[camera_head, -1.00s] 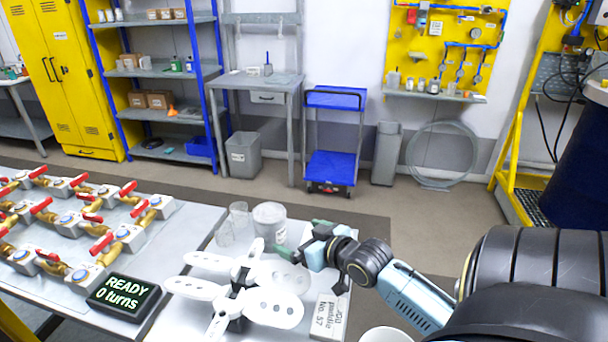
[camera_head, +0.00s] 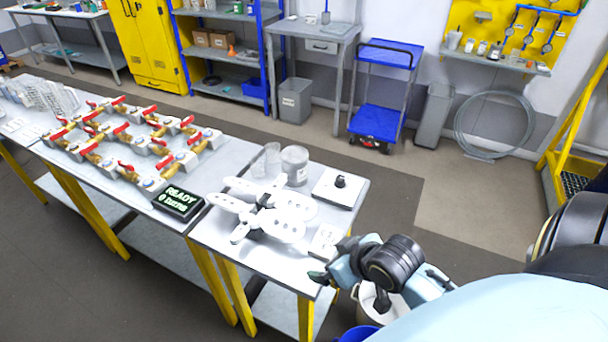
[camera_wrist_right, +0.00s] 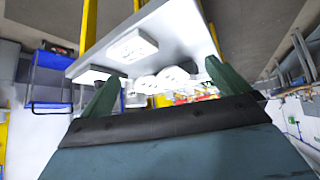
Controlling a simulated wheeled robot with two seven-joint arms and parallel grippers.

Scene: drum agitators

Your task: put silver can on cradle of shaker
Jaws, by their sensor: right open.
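A grey, silver-looking can (camera_head: 295,166) with a pale label stands upright at the back of the near table, behind the white paddles. White paddle-shaped pieces (camera_head: 262,208) with holes spread from a dark centre on the same table. A black display (camera_head: 178,202) beside them reads READY, with a turns line below. I cannot tell for sure which part is the shaker's cradle. My right gripper (camera_head: 330,262) is open and empty by the table's front right corner, apart from the can. Its green fingers also show spread in the right wrist view (camera_wrist_right: 165,88). My left gripper is not in view.
A white plate with a black knob (camera_head: 339,187) lies right of the can. A white labelled block (camera_head: 325,240) lies near my gripper. Valves with red handles (camera_head: 130,140) fill the left table. A pale bucket (camera_head: 375,304) stands below right.

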